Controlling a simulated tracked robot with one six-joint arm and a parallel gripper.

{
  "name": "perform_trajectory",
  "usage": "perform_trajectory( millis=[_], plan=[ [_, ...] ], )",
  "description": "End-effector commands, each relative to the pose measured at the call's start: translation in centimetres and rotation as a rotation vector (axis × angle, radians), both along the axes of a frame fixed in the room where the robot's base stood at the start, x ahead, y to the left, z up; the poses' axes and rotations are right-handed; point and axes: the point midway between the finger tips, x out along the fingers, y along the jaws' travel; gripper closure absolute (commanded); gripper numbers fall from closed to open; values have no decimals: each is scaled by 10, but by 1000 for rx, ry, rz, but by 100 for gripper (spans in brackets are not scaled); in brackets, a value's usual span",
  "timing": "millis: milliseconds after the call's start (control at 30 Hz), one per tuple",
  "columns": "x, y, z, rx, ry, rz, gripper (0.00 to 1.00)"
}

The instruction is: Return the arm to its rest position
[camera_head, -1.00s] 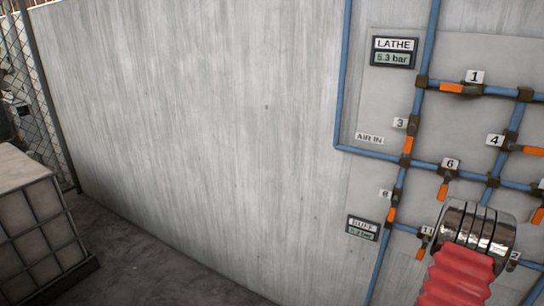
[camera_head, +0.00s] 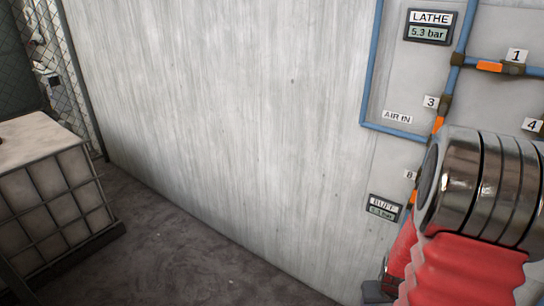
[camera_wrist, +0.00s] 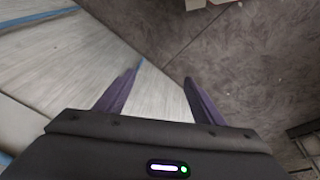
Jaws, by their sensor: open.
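My arm shows in the head view at the lower right, as a shiny ringed metal joint (camera_head: 490,190) above a red ribbed sleeve (camera_head: 465,268). It hides part of the pipe panel. My gripper (camera_wrist: 161,75) shows in the wrist view, with its two dark purple fingers apart and nothing between them. The fingers point toward the grey wall and the dark floor, touching nothing that I can see. My gripper does not show in the head view.
A concrete wall (camera_head: 230,130) bears blue pipes (camera_head: 370,60), orange-handled valves (camera_head: 490,67), a LATHE display (camera_head: 430,27) and a BUFF display (camera_head: 384,208). A caged tank (camera_head: 60,205) stands left by a mesh fence (camera_head: 75,95). The dark floor (camera_head: 190,265) between is clear.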

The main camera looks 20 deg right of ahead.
Motion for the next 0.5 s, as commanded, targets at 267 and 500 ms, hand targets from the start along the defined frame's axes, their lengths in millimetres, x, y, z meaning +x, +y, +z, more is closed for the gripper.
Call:
perform_trajectory(
  millis=[267,500],
  plan=[
    [8,54,55,71,37,-34,38],
    [8,100,100,111,61,-41,38]
  ],
)
